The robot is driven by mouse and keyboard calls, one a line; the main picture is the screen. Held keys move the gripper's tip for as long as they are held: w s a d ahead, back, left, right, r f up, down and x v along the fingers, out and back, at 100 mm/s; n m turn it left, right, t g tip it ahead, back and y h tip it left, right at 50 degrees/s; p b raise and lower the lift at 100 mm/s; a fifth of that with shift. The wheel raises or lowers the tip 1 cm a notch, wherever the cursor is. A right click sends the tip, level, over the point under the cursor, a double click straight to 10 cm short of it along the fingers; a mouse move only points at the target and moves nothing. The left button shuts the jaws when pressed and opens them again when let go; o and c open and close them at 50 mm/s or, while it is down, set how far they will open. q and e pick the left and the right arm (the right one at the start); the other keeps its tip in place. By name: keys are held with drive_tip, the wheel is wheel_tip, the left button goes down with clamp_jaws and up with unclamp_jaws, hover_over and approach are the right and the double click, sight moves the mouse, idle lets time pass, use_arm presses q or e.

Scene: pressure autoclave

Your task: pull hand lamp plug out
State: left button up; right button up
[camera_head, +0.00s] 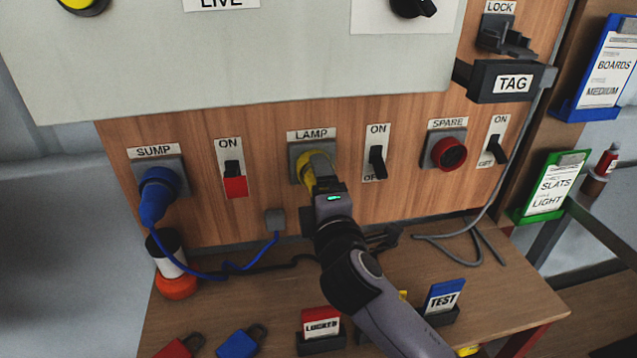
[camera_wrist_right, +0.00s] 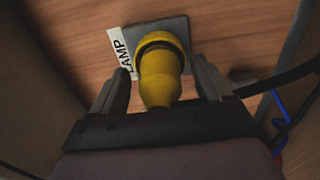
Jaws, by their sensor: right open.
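The yellow lamp plug (camera_head: 306,173) sits in the grey socket (camera_head: 298,152) under the LAMP label on the wooden panel. The plug (camera_wrist_right: 160,82) also shows in the right wrist view, its collar against the socket plate (camera_wrist_right: 178,30). My right gripper (camera_head: 320,180) is at the plug and partly covers it in the head view. In the wrist view my right gripper (camera_wrist_right: 162,78) is open, one finger on each side of the plug with small gaps. Most of the plug's cord is hidden behind my arm. My left gripper is not in view.
A blue plug (camera_head: 157,193) is in the SUMP socket at the left. The lamp switch (camera_head: 377,160) and a red SPARE socket (camera_head: 449,152) are to the right. Padlocks (camera_head: 238,342) and tag holders (camera_head: 442,302) lie on the bench below. A TAG box (camera_head: 508,82) juts out upper right.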

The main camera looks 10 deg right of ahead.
clamp_jaws()
drive_tip(key=shift+s, duration=0.15)
idle(0.4)
drive_tip(key=shift+s+p, duration=0.6)
drive_tip(key=shift+s, duration=2.35)
